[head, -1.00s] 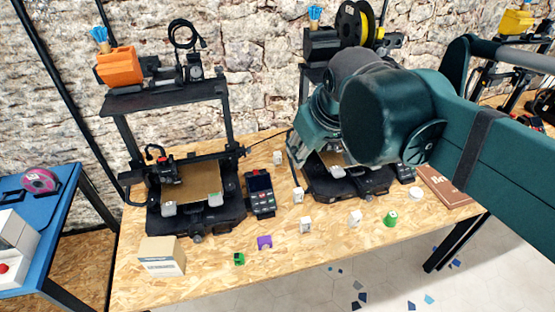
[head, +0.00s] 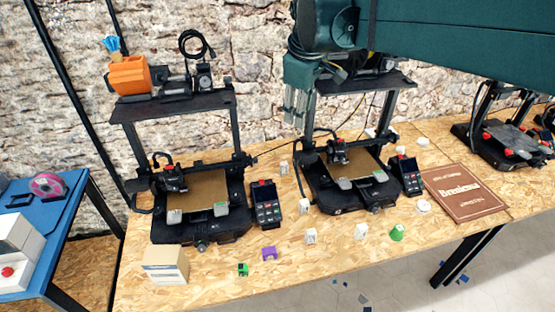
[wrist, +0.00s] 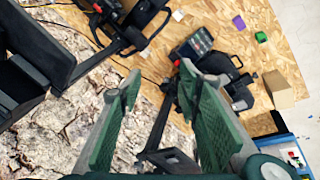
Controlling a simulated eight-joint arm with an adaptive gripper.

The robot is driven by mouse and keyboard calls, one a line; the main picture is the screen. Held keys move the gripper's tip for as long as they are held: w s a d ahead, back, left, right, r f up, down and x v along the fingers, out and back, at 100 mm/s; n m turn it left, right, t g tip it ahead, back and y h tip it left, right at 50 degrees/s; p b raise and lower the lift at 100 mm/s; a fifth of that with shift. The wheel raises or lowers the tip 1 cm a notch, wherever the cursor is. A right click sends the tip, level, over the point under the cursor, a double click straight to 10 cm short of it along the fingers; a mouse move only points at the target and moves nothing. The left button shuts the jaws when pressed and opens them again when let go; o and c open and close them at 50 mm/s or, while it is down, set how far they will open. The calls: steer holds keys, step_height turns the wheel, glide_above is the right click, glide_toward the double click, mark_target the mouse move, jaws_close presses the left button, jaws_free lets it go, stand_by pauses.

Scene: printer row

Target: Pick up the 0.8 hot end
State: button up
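Several small white blocks stand on the wooden table in the head view: one between the printers (head: 284,167), one by the second printer's left foot (head: 304,206), and two near the front (head: 310,236) (head: 361,231). Their markings are too small to read, so I cannot tell which is the 0.8 hot end. My gripper (head: 295,120) hangs high at the second printer's upper left, well above the blocks. In the wrist view, its two green fingers (wrist: 159,72) are spread apart with nothing between them.
Two black printers (head: 200,235) (head: 345,205) with tall frames stand on the table (head: 210,285). A cardboard box (head: 165,265), a purple part (head: 269,253), a green part (head: 243,269), a green cone (head: 397,232) and a brown book (head: 465,192) lie around. The front strip has free room.

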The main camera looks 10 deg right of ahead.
steer(key=w+d+f+n+g, duration=0.15)
steer(key=w+n, duration=0.35)
steer(key=w, duration=0.9)
steer(key=n+g+h, duration=0.1)
steer(key=n+g, duration=0.1)
steer(key=n, duration=0.2)
glide_above(284, 168)
steer(key=w, duration=0.1)
step_height(284, 168, down, 7)
steer(key=shift+n, duration=0.3)
steer(key=f, duration=3)
steer(key=shift+w+a+f, duration=0.2)
steer(key=shift+w+a, duration=0.05)
steer(key=shift+a, duration=0.15)
steer(key=shift+d+f+b, duration=0.2)
steer(key=shift+f+b, duration=0.1)
steer(key=shift+f, duration=0.95)
steer(key=shift+f, duration=0.1)
steer(key=shift+d+f+b, duration=0.2)
steer(key=shift+f+b, duration=0.1)
steer(key=shift+f, duration=0.95)
steer(key=shift+d+f+b, duration=0.2)
steer(key=shift+f+b, duration=0.1)
steer(key=shift+f, duration=0.95)
